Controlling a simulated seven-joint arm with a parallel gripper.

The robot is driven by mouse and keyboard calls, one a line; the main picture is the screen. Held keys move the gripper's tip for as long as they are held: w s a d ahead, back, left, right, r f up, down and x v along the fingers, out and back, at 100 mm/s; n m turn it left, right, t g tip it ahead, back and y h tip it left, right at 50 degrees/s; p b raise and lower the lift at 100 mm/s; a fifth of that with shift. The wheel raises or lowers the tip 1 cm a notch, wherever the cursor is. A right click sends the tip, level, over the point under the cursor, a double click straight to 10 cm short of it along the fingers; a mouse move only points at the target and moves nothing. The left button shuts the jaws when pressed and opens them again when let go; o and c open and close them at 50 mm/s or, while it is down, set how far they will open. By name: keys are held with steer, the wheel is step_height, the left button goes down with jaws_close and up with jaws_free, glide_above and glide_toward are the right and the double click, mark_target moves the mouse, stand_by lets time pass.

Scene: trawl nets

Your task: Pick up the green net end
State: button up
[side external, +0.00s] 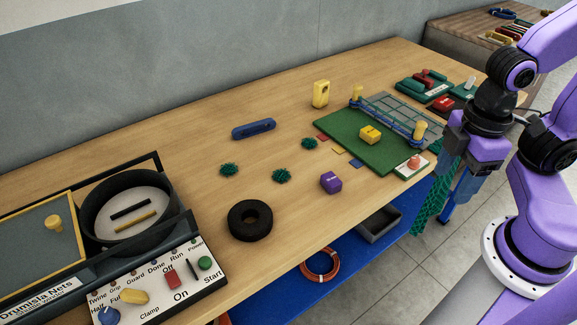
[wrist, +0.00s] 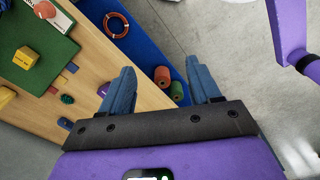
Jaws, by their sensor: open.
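The green net (side external: 437,190) hangs as a meshed strip over the front right edge of the table in the side external view. Its lower end hangs free below the tabletop, in front of the blue lower shelf. My gripper (side external: 462,192) is just to the right of the net in that view, pointing down. Its blue fingers (wrist: 160,88) are spread apart in the wrist view, with nothing held between them. I cannot make out the net in the wrist view. Whether a finger touches the net cannot be told from the side.
A green mat (side external: 350,150) with a yellow block (side external: 370,134) lies on the table near my gripper. A purple block (side external: 330,182) stands near the front edge. A grey bin (side external: 379,226) sits on the blue shelf (side external: 345,262). Red and green rolls (wrist: 162,76) show between my fingers.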

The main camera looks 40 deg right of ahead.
steer(key=w+a+r+n+h, duration=0.1)
steer(key=w+a, duration=0.5)
steer(key=w, duration=0.3)
steer(key=w+a+r+n+h, duration=0.1)
steer(key=w+a+r, duration=0.1)
steer(key=w+a, duration=0.5)
steer(key=n+h, duration=0.1)
steer(key=h, duration=0.1)
glide_above(281, 173)
steer(key=a, duration=0.2)
steer(key=shift+g, duration=0.4)
steer(key=f, duration=1.5)
steer(key=shift+d+f, duration=0.2)
steer(key=shift+f, duration=0.05)
steer(key=shift+y, duration=0.3)
steer(key=shift+x, duration=2.7)
steer(key=shift+w+a, duration=0.15)
steer(key=shift+w, duration=0.05)
steer(key=c, duration=1.1)
